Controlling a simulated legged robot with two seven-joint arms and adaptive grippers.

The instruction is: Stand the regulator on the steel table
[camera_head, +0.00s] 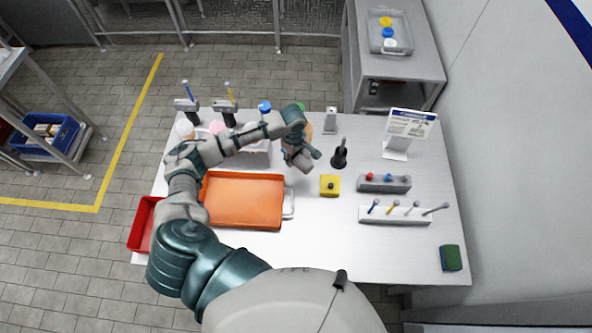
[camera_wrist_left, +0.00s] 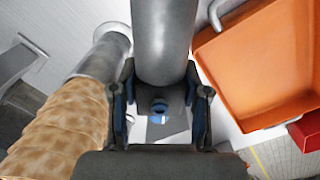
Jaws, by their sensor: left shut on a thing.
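My left gripper (camera_head: 308,156) is above the middle of the steel table (camera_head: 310,262), right of the orange tray's far corner. In the left wrist view its two fingers (camera_wrist_left: 160,98) are shut on a smooth grey cylindrical thing (camera_wrist_left: 163,40), which I take to be the regulator. It runs from between the fingers to the top of that view. In the head view the gripper and arm mostly hide it, so I cannot tell whether it touches the table. My right gripper is in neither view.
The orange tray (camera_head: 240,200) lies left of the gripper. A black conical thing (camera_head: 339,158) stands close on its right, with a yellow box (camera_head: 330,185) nearer. A tan textured cylinder (camera_wrist_left: 65,120) is beside the left finger.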

